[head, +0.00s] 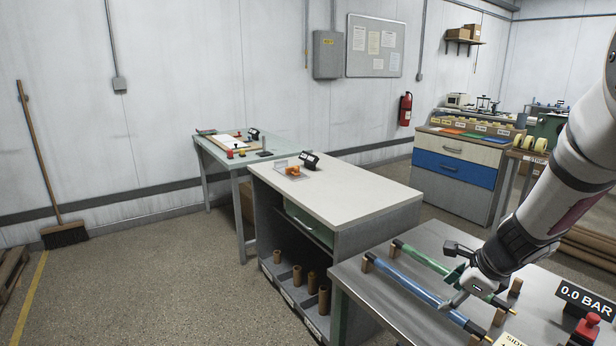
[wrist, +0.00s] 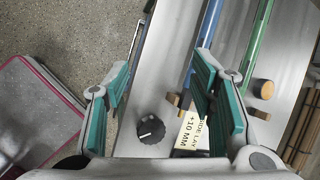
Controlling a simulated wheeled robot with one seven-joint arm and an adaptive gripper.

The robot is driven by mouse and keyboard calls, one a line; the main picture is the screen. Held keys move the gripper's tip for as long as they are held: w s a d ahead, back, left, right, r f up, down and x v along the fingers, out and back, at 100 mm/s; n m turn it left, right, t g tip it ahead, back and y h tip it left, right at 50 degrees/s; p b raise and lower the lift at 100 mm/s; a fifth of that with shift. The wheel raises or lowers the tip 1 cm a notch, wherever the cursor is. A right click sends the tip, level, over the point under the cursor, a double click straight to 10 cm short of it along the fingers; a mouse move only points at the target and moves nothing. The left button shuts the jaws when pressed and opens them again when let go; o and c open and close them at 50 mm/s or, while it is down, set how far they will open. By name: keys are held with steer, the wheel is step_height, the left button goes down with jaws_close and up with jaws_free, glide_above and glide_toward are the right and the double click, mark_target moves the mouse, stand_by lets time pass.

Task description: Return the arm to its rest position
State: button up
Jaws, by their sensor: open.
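My gripper (head: 453,276) hangs low over the grey metal table (head: 372,300) at the lower right of the head view. In the wrist view my gripper (wrist: 161,68) shows two teal-padded fingers, spread wide with nothing between them. A blue rod (head: 415,293) and a green rod (head: 430,260) lie across this table on small wooden blocks. The gripper hides part of them in the head view. In the wrist view the blue rod (wrist: 212,22) and green rod (wrist: 257,40) pass beside and behind the right finger. I cannot tell whether the gripper touches either rod.
A black knob (wrist: 151,131) and a "SIDE LAY +10 MM" card (wrist: 190,132) are near the fingers. A red button (head: 587,326) and a "0.0 BAR" display (head: 585,299) stand at the right. A white-topped cabinet (head: 345,193) stands beyond the table. The floor at left is open.

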steer(key=s+a+r+n+y, duration=0.1)
steer(key=s+a+r+n, duration=1.1)
steer(key=r+n, duration=0.2)
steer(key=s+r+n+g+h, duration=0.1)
steer(key=s+r+n+h, duration=0.1)
steer(key=s+n, duration=0.9)
steer(key=s+r, duration=0.1)
steer(key=s, duration=0.5)
steer(key=shift+h, duration=0.3)
